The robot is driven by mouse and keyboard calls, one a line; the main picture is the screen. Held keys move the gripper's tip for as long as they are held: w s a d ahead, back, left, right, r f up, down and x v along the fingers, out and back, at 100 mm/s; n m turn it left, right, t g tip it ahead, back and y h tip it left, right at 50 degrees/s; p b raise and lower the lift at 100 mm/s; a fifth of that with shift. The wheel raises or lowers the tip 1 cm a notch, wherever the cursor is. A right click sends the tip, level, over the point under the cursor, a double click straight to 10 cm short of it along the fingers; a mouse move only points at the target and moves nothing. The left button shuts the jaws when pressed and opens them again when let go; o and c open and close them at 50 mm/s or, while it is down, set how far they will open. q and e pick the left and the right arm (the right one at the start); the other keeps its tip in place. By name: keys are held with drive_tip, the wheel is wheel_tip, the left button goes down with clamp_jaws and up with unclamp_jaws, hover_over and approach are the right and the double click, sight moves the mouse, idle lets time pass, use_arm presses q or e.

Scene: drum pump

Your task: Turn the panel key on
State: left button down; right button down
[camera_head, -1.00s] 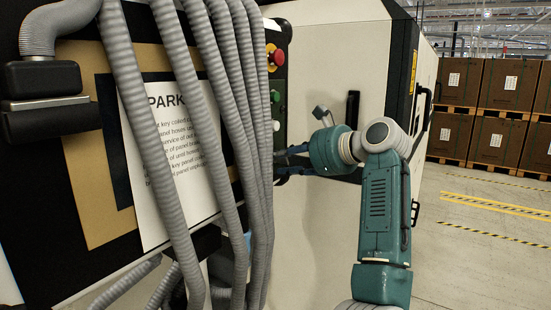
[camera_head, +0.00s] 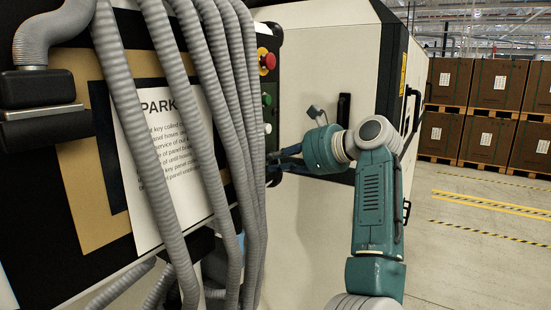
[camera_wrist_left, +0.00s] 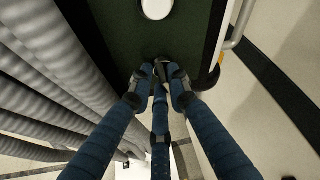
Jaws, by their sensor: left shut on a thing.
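The panel key is a small dark piece (camera_wrist_left: 163,66) near the lower end of the dark green panel face (camera_wrist_left: 135,38) in the left wrist view. My left gripper (camera_wrist_left: 163,80) has its blue fingers closed around it, and the fingertips hide most of it. In the head view my left gripper (camera_head: 279,164) reaches the lower end of the black control panel (camera_head: 276,85) from the right. The key itself cannot be made out there. My right gripper is in neither view.
A red button (camera_head: 267,61), a green button (camera_head: 266,100) and a white button (camera_head: 268,128) sit above my gripper. Thick grey hoses (camera_head: 235,130) hang close to its left. A paper sign (camera_head: 160,165) is behind them. Open floor and stacked boxes (camera_head: 490,85) lie right.

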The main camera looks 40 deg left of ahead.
use_arm(q)
drive_tip(key=shift+w+m+g+h+p, duration=0.15)
drive_tip(key=shift+m+g+h+p, duration=0.15)
drive_tip(key=shift+m+g+p, duration=0.5)
drive_tip(key=m+p, duration=0.1)
drive_tip(key=p, duration=0.1)
drive_tip(key=m+g+p, duration=0.1)
drive_tip(key=m+p, duration=0.1)
drive_tip(key=shift+w+g+h, duration=0.15)
drive_tip(key=shift+g+h, duration=0.15)
drive_tip(key=m+g+p, duration=0.1)
drive_tip(key=m+p, duration=0.1)
drive_tip(key=shift+w+f+m+g+p, duration=0.1)
drive_tip(key=shift+f+m+g+p, duration=0.2)
drive_tip(key=shift+g, duration=0.1)
drive_tip(key=c, duration=1.7)
unclamp_jaws()
drive_tip(key=shift+d, duration=0.1)
drive_tip(key=shift+c, duration=0.2)
drive_tip(key=shift+r, duration=0.1)
